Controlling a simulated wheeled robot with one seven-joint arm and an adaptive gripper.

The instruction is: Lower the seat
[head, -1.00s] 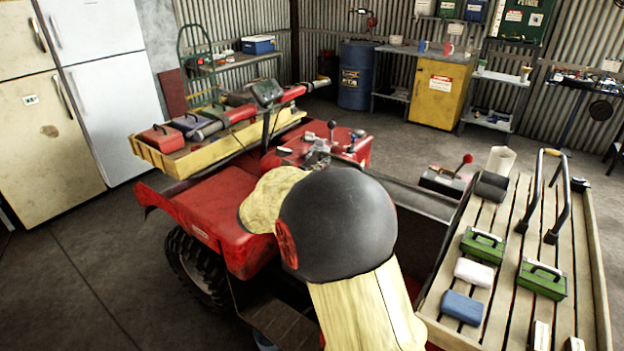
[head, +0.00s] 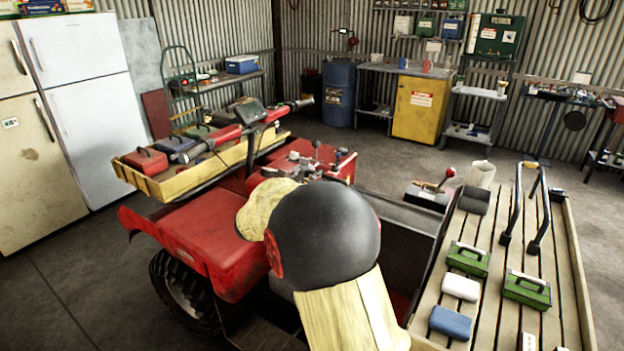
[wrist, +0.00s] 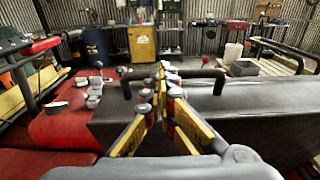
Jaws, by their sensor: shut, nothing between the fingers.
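The seat appears to be the broad dark grey panel (wrist: 255,108) crossing the wrist view; the head view shows part of it (head: 415,232) to the right of my arm. It looks raised, though my arm hides much of it. A black bar handle (wrist: 205,73) runs along its upper edge in the wrist view. My gripper (wrist: 165,82) is shut and empty, its yellow fingers together in front of the panel and handle. I cannot tell whether the fingertips touch either. In the head view my arm hides the fingers.
The red quad body (head: 215,235) lies left of my arm, with levers (head: 318,150) ahead of it. A front rack (head: 205,170) holds boxes. The slatted rear rack (head: 575,270) at right carries green boxes and a black rail. Open floor (head: 80,300) lies at left.

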